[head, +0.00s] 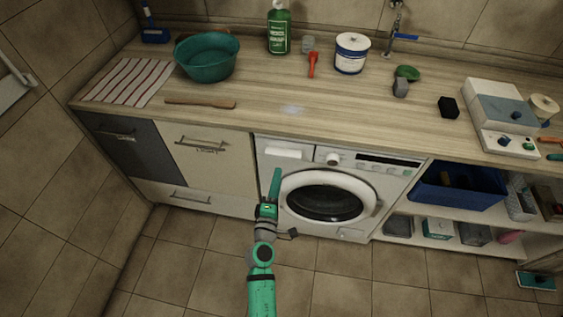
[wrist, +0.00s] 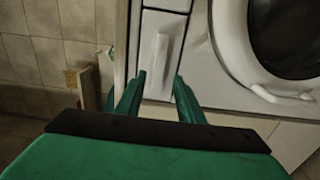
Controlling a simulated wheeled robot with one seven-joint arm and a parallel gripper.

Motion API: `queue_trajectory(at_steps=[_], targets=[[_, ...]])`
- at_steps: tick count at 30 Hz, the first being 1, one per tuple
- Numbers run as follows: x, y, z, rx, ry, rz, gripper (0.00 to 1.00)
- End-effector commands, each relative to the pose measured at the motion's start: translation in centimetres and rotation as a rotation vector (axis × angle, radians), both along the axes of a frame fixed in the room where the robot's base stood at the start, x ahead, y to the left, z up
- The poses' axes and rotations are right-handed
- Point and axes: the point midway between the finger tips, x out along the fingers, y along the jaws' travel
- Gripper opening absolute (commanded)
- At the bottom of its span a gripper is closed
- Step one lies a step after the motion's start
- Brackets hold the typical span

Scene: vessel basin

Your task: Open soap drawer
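The soap drawer (head: 288,152) is a white panel at the upper left of the washing machine's front (head: 382,178). It looks closed flush in the head view. In the wrist view the drawer (wrist: 150,22) appears turned on its side, with a pale raised handle (wrist: 158,60) along it. My gripper (head: 277,171) is in front of the machine, just below the drawer in the head picture. In the wrist view its two green fingers (wrist: 161,80) are apart, with the handle's near end between them in the picture. I see nothing held; contact cannot be told.
The round door (head: 325,201) is closed, right of my gripper. The wooden counter (head: 330,115) overhangs the machine and carries a teal basin (head: 207,68) and a wooden stick (head: 200,103). Cabinets with handles (head: 207,152) stand left. A shelf with a blue bin (head: 440,195) stands right. Front floor is mostly clear.

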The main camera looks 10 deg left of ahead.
Motion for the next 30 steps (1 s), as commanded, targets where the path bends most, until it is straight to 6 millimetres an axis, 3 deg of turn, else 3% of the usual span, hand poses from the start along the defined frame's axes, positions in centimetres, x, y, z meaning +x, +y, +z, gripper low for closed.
queue_trajectory(at_steps=[6,12,18,27,28,30], targets=[[3.9,0.0,0.1,0.001,-0.002,0.0,0.34],[6.6,0.0,0.1,0.001,-0.001,0.0,0.34],[7.9,0.0,0.0,0.002,0.0,0.0,0.34],[8.0,0.0,0.0,0.002,0.0,0.0,0.34],[8.0,0.0,0.0,0.002,0.0,0.0,0.32],[8.0,0.0,0.0,0.002,0.0,0.0,0.15]])
